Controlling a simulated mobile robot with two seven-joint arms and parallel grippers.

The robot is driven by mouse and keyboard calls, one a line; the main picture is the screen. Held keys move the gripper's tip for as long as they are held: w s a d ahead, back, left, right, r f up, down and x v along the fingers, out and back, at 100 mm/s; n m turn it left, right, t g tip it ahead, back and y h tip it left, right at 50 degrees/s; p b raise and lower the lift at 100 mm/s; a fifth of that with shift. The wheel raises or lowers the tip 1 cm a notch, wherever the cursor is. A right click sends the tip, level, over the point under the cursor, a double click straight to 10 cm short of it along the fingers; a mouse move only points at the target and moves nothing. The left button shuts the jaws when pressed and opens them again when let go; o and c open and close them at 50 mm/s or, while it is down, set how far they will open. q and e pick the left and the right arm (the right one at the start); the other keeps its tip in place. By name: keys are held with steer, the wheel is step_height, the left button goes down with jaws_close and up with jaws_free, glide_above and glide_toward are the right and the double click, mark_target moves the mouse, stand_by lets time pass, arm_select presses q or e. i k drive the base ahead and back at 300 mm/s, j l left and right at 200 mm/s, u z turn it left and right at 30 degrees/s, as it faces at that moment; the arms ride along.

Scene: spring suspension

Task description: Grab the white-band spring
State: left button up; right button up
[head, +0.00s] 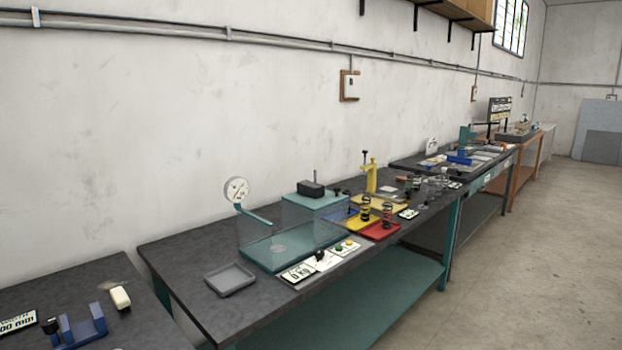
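Two small upright coil springs stand on the middle workbench. One dark spring (366,209) is at the yellow tray (356,225). The other spring (387,214), with a reddish-brown look, is on the red tray (372,235). They are too small for me to tell which, if either, carries a white band. Neither of my grippers is in view.
The middle workbench (190,246) also holds a grey tray (230,279), a round dial gauge (237,190), a clear-walled teal tester and a yellow press (371,176). Another bench with a blue fixture (82,328) is at lower left. The floor (530,270) at right is clear.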

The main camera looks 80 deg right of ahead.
mark_target(417, 189)
steer(key=z, duration=3.95)
steer(key=i, duration=5.35)
steer(key=l+z, duration=0.05)
steer(key=l, duration=0.1)
